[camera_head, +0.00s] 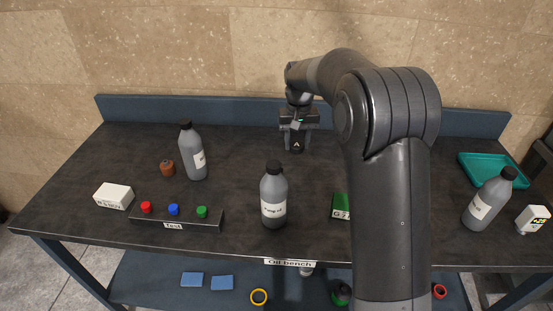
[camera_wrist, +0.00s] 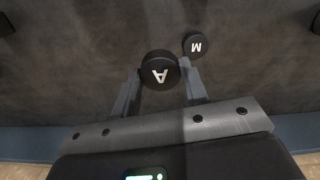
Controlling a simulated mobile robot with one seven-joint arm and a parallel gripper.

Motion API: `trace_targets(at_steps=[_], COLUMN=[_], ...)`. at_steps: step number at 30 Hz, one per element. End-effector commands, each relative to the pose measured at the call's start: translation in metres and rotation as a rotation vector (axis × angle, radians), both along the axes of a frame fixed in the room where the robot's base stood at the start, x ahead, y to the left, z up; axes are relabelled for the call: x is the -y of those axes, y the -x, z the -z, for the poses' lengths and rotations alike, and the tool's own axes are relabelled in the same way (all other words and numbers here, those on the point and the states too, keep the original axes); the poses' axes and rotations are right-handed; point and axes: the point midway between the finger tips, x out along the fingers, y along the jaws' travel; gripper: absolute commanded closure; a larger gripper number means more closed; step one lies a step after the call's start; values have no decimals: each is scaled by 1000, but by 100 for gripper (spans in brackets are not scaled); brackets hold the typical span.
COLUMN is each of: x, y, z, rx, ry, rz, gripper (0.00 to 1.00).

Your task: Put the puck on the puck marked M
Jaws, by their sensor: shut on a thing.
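My gripper (camera_head: 297,148) is at the back middle of the bench, pointing down. It is shut on a dark round puck marked A (camera_head: 296,146). In the wrist view the A puck (camera_wrist: 160,70) sits between the two fingertips, with its letter facing the camera. The puck marked M (camera_wrist: 195,45) shows in the wrist view, up and to the right of the A puck. It looks smaller there and lies apart from the fingers, with a narrow gap in the picture between the pucks. I cannot make out the M puck in the head view.
A grey bottle (camera_head: 274,200) stands at the front middle, another bottle (camera_head: 194,155) left of my gripper, and a third (camera_head: 487,203) at the right. A brown weight (camera_head: 167,168), white box (camera_head: 114,197), button panel (camera_head: 205,222), green box (camera_head: 341,207) and teal tray (camera_head: 466,160) also stand here.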

Motion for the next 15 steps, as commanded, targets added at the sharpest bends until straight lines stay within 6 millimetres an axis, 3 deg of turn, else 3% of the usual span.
trace_targets(at_steps=[6, 15], x=[-46, -63], y=[-11, -15], z=[29, 45], rx=[-1, 0], ry=[0, 0], rz=[-2, 1], gripper=[82, 82])
